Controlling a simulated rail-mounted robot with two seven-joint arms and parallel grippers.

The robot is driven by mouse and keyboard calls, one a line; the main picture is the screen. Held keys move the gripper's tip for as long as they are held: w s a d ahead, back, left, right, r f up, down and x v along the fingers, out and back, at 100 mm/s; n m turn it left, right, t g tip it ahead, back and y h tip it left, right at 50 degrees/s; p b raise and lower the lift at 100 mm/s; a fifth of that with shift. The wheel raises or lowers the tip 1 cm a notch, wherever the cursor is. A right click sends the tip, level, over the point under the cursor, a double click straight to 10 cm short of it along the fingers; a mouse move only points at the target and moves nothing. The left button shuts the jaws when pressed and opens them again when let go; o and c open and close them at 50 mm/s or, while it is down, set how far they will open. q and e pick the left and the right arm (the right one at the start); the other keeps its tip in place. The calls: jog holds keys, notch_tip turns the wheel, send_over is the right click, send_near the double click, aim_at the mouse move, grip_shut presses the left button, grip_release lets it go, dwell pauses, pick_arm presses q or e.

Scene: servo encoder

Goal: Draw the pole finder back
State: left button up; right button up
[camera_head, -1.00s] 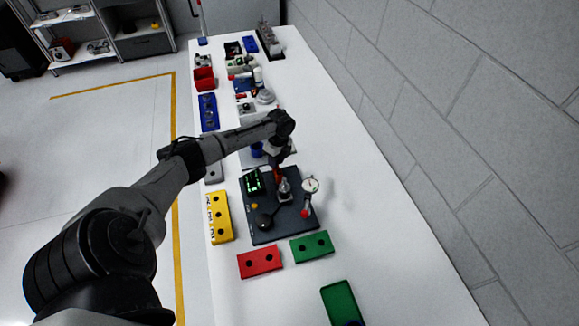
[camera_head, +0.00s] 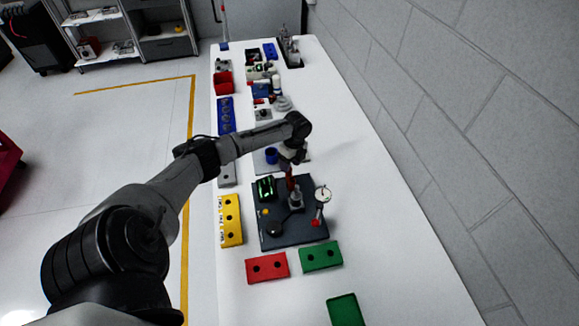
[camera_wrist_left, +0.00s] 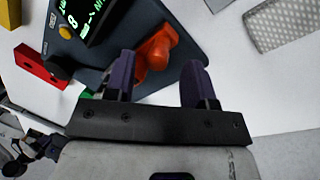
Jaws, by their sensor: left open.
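My right gripper is out of view.
A yellow block (camera_head: 230,222) is left of the plate; red (camera_head: 267,267) and green (camera_head: 320,256) blocks lie in front. A green tray (camera_head: 345,310) is nearer. A blue cup (camera_head: 271,155) and several parts stand behind. The table's right side is clear.

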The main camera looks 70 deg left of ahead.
pick_arm(q)
notch_tip(320, 180, up, 12)
jog(key=w, duration=0.2)
jog(key=shift+a+f, duration=0.15)
jog(key=shift+a, duration=0.3)
dwell(0.4)
